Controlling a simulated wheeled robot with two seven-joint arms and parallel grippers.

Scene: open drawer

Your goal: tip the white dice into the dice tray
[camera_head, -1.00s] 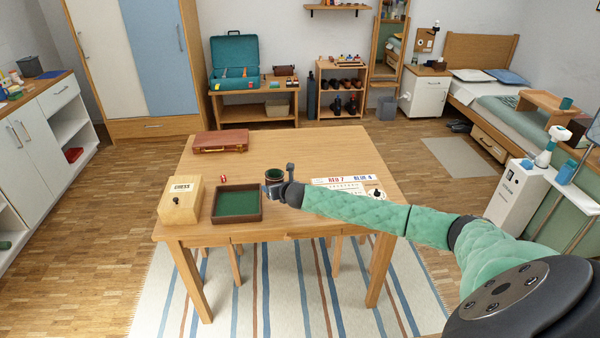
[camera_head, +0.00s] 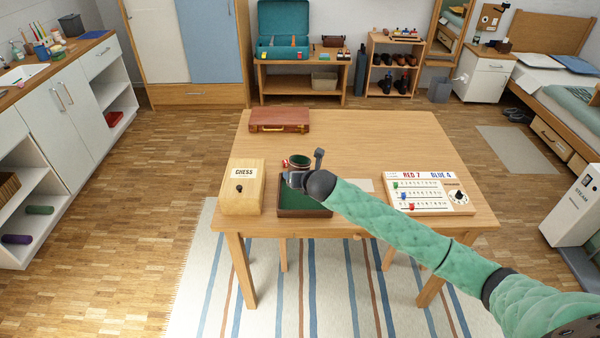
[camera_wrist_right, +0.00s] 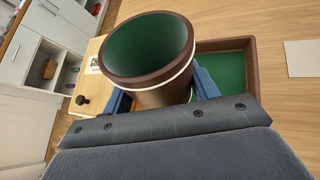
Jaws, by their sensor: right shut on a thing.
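My right gripper (camera_head: 297,180) is shut on a brown dice cup (camera_head: 300,160) with a green lining. The cup also shows in the right wrist view (camera_wrist_right: 150,50), held between blue fingers (camera_wrist_right: 162,92), its mouth facing the camera. The part of its inside that shows is plain green. I see no white dice. My left gripper is out of view.
A wooden chess box (camera_head: 242,190) stands just left of the tray. A score board (camera_head: 430,193) lies right, a brown case (camera_head: 279,120) at the back left.

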